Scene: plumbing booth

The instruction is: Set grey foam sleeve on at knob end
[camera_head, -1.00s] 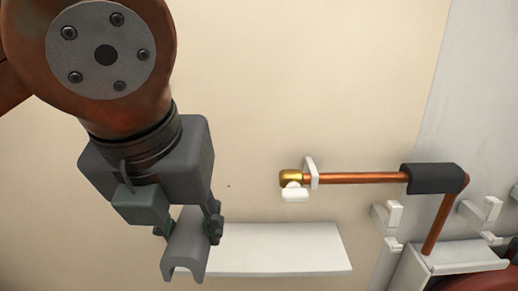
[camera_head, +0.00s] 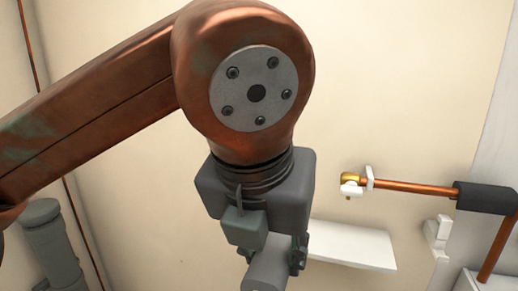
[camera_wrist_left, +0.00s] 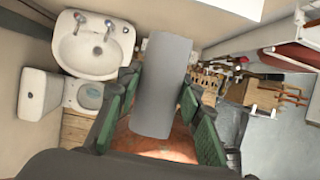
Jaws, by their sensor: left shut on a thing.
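My left gripper (camera_head: 272,254) is shut on the grey foam sleeve (camera_head: 266,274), which hangs below it at the bottom edge of the head view. In the left wrist view the sleeve (camera_wrist_left: 162,85) sits between the two green fingers (camera_wrist_left: 160,100). The copper pipe (camera_head: 415,187) runs across the right of the head view, with a brass knob (camera_head: 349,178) at its left end. The sleeve is to the left of the knob and apart from it. A dark sleeve (camera_head: 486,198) is around the pipe near its right bend. My right gripper is not in view.
A white shelf (camera_head: 350,245) is on the wall below the knob. A white clip (camera_head: 368,178) holds the pipe near the knob, and an empty-looking white bracket (camera_head: 438,235) is lower right. A sink (camera_wrist_left: 92,45) and toilet (camera_wrist_left: 62,95) show in the wrist view.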

